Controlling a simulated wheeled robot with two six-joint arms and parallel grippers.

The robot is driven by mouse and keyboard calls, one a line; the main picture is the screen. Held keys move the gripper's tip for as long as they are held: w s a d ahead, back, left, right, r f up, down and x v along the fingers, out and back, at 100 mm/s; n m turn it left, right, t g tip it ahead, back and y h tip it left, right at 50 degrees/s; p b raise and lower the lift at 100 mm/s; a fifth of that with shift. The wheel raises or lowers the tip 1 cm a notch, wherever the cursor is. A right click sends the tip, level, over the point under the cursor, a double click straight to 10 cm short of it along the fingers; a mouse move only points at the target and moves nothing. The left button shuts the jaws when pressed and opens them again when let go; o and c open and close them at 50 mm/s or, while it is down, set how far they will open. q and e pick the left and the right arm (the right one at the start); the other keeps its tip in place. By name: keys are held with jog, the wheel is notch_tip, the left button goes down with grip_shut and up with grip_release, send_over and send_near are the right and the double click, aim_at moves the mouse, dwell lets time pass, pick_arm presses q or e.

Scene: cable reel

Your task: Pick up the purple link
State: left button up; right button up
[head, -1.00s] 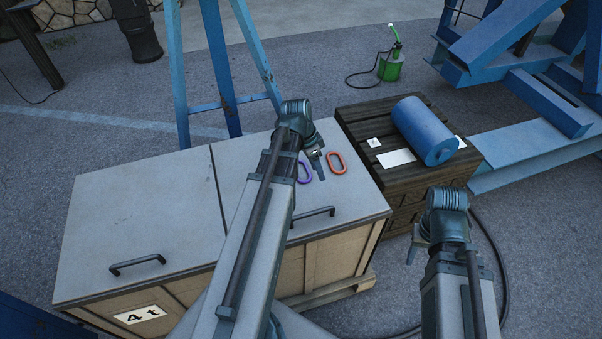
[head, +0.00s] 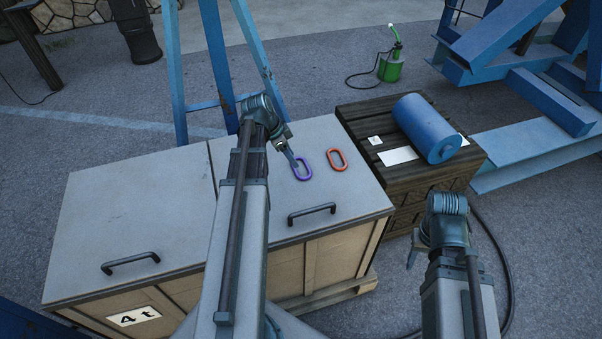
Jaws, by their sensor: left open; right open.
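The purple link (head: 308,174) is an oval ring lying on the right half of the grey crate lid (head: 125,225). My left gripper (head: 292,160) is open, with its fingertips at the upper left side of the purple link. I cannot tell whether the fingers touch the link or hover just over it. An orange link (head: 337,160) of the same shape lies just to the right of it. My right gripper (head: 413,252) is open and empty, low on the right in front of the dark wooden crate, away from both links.
The lid has two black handles, one at the left (head: 130,262) and one near the links (head: 312,213). A dark wooden crate (head: 362,118) with a blue cylinder (head: 427,128) stands to the right. Blue trestle legs (head: 218,70) rise behind the lid. The lid's left half is clear.

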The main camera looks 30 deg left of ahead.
pick_arm(q)
jog(key=b, duration=0.3)
send_near(305, 176)
jog(key=shift+a+x, duration=0.25)
jog(key=shift+x, duration=0.8)
jog(key=shift+w+d+f, duration=0.1)
jog(key=shift+w+f, duration=0.05)
jog(key=shift+f, duration=0.1)
jog(key=shift+r, duration=0.1)
jog(key=shift+d+b, duration=0.1)
jog(key=shift+b, duration=0.2)
jog(key=b+x, duration=0.4)
jog(key=x, duration=0.1)
jog(key=shift+d+b, duration=0.15)
jog(key=shift+b, duration=0.25)
grip_shut()
